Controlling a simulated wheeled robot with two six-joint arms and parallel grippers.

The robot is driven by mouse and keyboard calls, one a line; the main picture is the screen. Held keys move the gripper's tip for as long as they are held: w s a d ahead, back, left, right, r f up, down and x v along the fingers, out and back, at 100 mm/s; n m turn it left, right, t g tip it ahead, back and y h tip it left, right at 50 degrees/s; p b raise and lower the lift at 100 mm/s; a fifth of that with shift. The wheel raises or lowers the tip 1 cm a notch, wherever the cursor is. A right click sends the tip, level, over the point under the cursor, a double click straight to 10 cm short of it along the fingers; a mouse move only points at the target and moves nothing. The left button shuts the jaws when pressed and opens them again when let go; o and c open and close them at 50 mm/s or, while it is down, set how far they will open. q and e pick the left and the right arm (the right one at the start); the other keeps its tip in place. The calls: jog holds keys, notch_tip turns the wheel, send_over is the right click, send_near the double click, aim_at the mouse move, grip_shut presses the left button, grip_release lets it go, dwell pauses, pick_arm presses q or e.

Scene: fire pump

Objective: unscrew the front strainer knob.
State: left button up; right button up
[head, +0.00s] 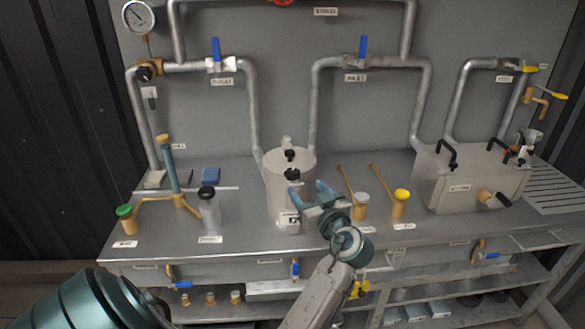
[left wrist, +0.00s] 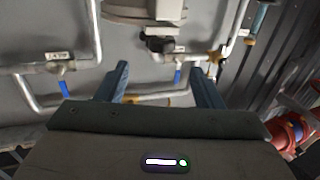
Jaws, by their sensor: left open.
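The strainer (head: 290,205) is a pale grey cylindrical pot standing on the bench in the middle of the head view. It has two black knobs on top; the front strainer knob (head: 292,174) is the nearer one. My left gripper (head: 309,191) is open and empty, just to the right of and below the front knob in the picture. In the left wrist view the fingers (left wrist: 160,80) are apart, with a dark knob (left wrist: 159,44) beyond them, lined up with the gap. The strainer body (left wrist: 145,12) is cut off at the top there. My right gripper is not seen.
A grey box tank (head: 470,180) is at right. Pipes with blue-handled valves run behind.

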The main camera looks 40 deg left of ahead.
aim_at(298, 175)
pick_arm(q)
jog(key=p+x, duration=0.3)
jog(key=x, duration=0.6)
jog(key=shift+a+r, duration=0.1)
jog(key=shift+w+a, duration=0.1)
jog(key=shift+a, duration=0.3)
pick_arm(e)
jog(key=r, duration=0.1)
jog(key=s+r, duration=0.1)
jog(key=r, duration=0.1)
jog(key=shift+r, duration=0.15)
